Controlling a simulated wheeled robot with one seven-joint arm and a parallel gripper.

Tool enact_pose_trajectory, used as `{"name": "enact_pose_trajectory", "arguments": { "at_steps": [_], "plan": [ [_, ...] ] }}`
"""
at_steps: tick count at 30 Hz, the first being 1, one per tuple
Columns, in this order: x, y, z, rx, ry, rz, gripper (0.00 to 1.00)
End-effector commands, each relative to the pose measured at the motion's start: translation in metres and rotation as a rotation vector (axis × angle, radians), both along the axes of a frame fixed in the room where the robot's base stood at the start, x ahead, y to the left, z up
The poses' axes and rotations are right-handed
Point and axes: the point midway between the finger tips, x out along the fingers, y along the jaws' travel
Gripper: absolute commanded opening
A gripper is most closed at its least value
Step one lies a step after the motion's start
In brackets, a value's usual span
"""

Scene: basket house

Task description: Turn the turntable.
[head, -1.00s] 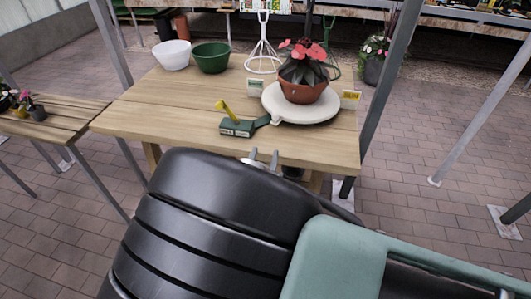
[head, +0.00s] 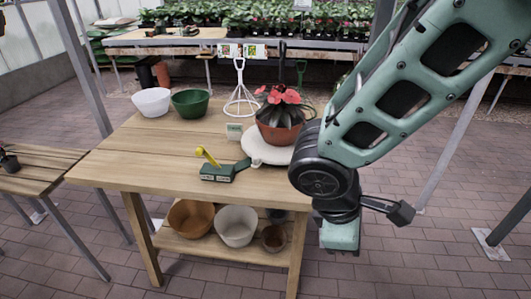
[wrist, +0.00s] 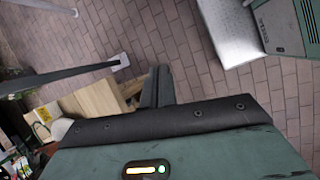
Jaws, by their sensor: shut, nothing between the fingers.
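The turntable is a white round disc (head: 261,153) on the near right part of the wooden table in the head view. A terracotta pot (head: 281,134) with a red-flowered plant stands on it. My arm hides the disc's right edge. A dark green device (head: 218,173) with a yellow lever (head: 207,156) sits on the table left of the disc. Its green arm reaches to the disc's rim; I cannot tell whether they touch. My gripper (wrist: 157,88) shows in the wrist view, shut and empty, over the brick floor. It is to the right of the table, apart from the turntable.
A white bowl (head: 151,101) and a green bowl (head: 190,103) stand at the table's back left. Pots sit on the lower shelf (head: 215,245). A metal post (head: 455,140) rises at right. Brick floor is open in front.

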Motion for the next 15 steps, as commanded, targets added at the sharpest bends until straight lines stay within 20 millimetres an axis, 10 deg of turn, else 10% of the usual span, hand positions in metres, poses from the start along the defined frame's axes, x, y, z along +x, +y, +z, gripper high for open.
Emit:
{"name": "enact_pose_trajectory", "arguments": {
  "at_steps": [15],
  "plan": [
    [-0.014,0.01,0.06,0.403,-0.073,-0.333,0.0]
  ]
}}
